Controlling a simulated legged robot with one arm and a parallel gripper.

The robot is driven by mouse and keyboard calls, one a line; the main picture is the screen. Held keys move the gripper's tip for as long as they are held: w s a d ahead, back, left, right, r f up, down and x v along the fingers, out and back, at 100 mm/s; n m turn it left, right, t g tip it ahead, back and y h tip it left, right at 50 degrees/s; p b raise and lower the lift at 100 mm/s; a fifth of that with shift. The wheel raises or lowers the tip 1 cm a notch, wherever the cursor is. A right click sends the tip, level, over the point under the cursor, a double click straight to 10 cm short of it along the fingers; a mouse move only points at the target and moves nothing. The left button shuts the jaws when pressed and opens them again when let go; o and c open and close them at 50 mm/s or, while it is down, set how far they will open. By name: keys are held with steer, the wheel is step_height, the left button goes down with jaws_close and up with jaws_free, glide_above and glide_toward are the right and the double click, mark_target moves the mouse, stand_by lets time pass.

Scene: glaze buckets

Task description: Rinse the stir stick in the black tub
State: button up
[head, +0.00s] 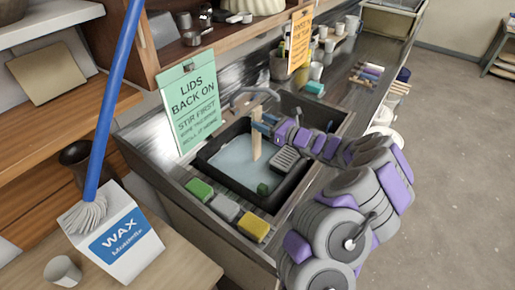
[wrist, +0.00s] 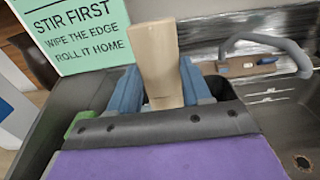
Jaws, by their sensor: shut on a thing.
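The wooden stir stick (head: 256,143) stands roughly upright over the black tub (head: 218,141), its lower end at or in the pale water (head: 232,166). My gripper (head: 264,124) is shut on the upper part of the stick. In the wrist view the stick (wrist: 160,62) rises between the blue fingers of my gripper (wrist: 158,92). The water surface and the stick's lower end are hidden in the wrist view.
A faucet (head: 250,98) stands behind the tub. Green, grey and yellow sponges (head: 253,228) line the near edge. A dark grey slotted block (head: 287,160) is at the tub's right. A green sign (head: 190,103) stands behind left, and a wax box (head: 115,240) is at the left.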

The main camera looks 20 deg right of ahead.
step_height(320, 180, up, 4)
steer(key=shift+d+p, duration=0.15)
steer(key=shift+p, duration=1)
steer(key=shift+r+p, duration=0.5)
steer(key=shift+r, duration=0.3)
step_height(320, 180, up, 5)
steer(key=p, duration=0.3)
glide_above(259, 110)
steer(key=v, duration=0.2)
steer(key=shift+s, duration=0.1)
